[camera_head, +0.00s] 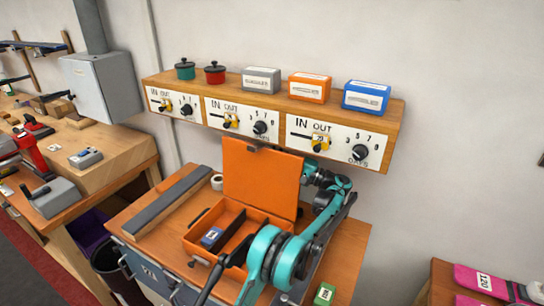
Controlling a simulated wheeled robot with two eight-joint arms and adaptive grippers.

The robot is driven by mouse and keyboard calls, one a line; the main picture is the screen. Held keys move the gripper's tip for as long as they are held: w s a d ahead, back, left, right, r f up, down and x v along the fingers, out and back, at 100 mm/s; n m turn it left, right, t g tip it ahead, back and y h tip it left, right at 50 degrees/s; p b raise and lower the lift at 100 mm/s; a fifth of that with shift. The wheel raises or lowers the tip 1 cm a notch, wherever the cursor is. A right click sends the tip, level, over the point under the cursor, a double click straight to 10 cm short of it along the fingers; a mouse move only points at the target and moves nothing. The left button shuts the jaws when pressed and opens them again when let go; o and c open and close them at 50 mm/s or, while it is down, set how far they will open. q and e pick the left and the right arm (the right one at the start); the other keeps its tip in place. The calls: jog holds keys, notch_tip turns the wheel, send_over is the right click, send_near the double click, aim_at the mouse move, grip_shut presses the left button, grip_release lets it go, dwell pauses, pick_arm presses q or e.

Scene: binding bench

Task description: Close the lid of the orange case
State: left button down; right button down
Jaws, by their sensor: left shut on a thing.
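The orange case (192,246) sits open on the wooden bench. Its orange lid (260,185) stands roughly upright at the back, with a dark latch (257,148) at the top edge. My right gripper is not in view.
A wall shelf (395,112) with dials, two pots and several boxes is above and behind the lid. A long grey bar (170,198) and a tape roll (217,181) lie left of the case. A green block (324,294) lies at front right.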

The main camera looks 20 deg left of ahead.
aim_at(277, 181)
pick_arm(q)
jog(key=shift+s+r+n, duration=0.15)
jog(key=shift+s+n, duration=0.15)
jog(key=shift+s, duration=0.05)
jog(key=s+a+n+g+h+p, duration=0.1)
jog(key=s+n+g, duration=0.1)
jog(key=s+n, duration=0.5)
jog(key=shift+s+a+n+g+h+p, duration=0.3)
jog(key=shift+s+a+n+g, duration=0.1)
jog(key=shift+s, duration=1.65)
jog(key=c, duration=1.3)
grip_release()
jog(key=shift+o, duration=0.2)
jog(key=shift+d, duration=0.1)
jog(key=v, duration=0.7)
jog(key=shift+d, duration=0.25)
